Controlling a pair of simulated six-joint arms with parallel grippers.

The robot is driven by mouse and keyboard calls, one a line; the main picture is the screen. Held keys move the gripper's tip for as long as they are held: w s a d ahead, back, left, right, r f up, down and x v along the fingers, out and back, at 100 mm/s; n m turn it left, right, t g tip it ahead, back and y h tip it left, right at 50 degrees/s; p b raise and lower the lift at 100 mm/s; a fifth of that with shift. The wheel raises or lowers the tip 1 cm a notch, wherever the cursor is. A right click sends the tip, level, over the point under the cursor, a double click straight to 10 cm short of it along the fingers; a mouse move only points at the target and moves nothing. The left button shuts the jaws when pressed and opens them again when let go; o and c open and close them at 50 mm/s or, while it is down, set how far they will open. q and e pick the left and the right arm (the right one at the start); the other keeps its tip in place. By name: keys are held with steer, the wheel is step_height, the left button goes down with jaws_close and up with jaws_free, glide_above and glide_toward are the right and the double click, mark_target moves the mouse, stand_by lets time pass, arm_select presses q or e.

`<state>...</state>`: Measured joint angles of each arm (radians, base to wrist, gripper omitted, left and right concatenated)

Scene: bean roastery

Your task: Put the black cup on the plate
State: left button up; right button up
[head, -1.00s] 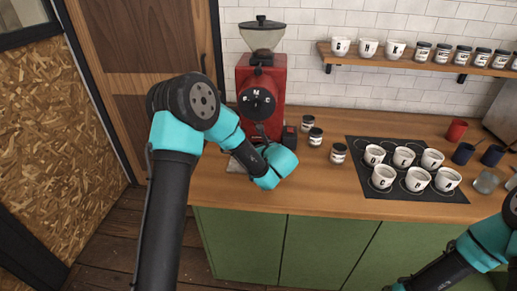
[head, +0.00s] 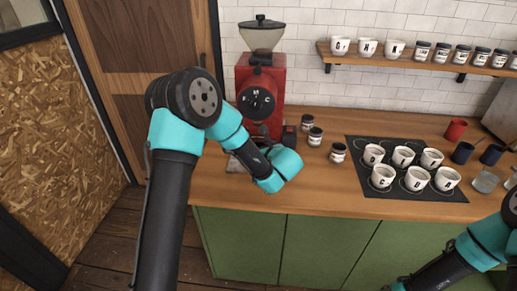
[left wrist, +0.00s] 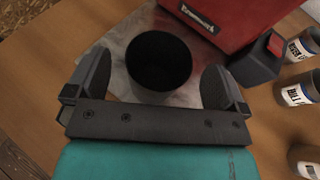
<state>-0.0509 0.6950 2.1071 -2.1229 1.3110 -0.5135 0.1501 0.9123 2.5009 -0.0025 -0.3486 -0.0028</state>
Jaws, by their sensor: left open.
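The black cup (left wrist: 160,66) stands upright in the left wrist view, its dark opening towards the camera. It stands on a grey, mottled flat sheet (left wrist: 110,92); I cannot tell whether this sheet is the plate. My left gripper (left wrist: 157,80) is open, with one finger on either side of the cup and gaps visible between them. In the head view my left wrist hides the cup and the fingers, and a bit of the grey sheet (head: 235,165) shows beside it. My right arm is at the lower right, with its gripper out of view.
The red grinder (head: 262,98) stands right behind the cup. Labelled jars (head: 338,153) stand to its right on the wooden counter (head: 320,180). White lettered cups (head: 416,179) stand on a black mat (head: 452,194), with red and dark blue cups (head: 463,153) farther right.

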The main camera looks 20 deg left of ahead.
arm_select(q)
steer(key=v, duration=0.9)
steer(key=shift+s, duration=0.1)
stand_by(0.3)
